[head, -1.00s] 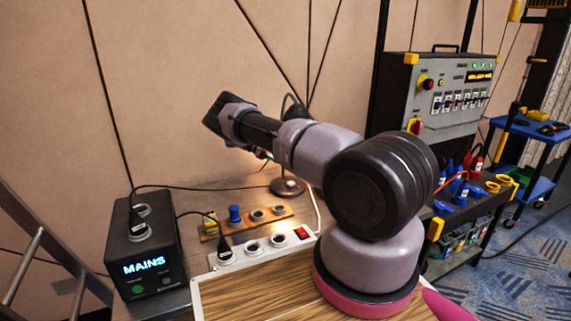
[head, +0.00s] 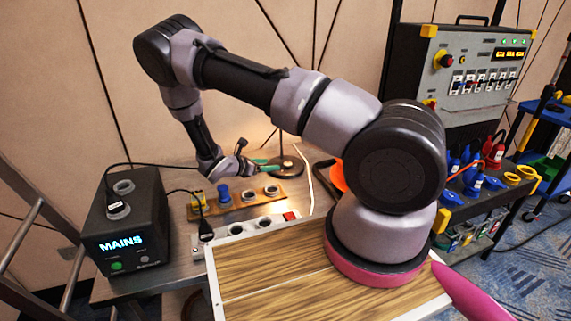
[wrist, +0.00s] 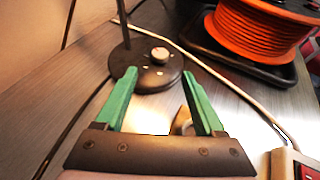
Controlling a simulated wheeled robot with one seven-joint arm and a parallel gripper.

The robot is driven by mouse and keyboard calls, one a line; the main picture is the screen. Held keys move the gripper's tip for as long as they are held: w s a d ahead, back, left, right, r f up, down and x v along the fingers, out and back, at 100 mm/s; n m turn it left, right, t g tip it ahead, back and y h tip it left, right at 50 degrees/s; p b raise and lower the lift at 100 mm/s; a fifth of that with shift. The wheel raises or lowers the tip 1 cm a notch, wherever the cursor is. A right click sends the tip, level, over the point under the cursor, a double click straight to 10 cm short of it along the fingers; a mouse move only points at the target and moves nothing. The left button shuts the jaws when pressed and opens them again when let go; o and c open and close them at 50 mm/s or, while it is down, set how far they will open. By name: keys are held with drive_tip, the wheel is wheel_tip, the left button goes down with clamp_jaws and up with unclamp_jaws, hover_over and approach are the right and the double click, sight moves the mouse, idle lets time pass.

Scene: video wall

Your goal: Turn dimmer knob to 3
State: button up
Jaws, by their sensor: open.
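The dimmer knob (wrist: 160,55) is a small pale round knob on the dark round lamp base (wrist: 145,79) in the wrist view. A few small white marks surround it, but its setting is too small to read. My gripper (wrist: 159,74) is open, its two green fingers pointing toward the knob, apart from it with nothing held. In the head view, my gripper (head: 264,166) is low over the table beside the lamp base (head: 287,167), and the knob cannot be made out clearly there.
An orange cable reel (wrist: 258,28) stands right of the lamp. A pale cable (wrist: 215,75) runs along the table on that side. A power strip with a red switch (head: 290,216), a wooden socket board (head: 238,206) and a MAINS box (head: 128,230) are in front and left.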

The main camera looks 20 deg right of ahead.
sight(287, 163)
drive_tip(key=x, duration=0.9)
drive_tip(key=shift+w, duration=0.1)
drive_tip(key=shift+r, duration=0.1)
clamp_jaws()
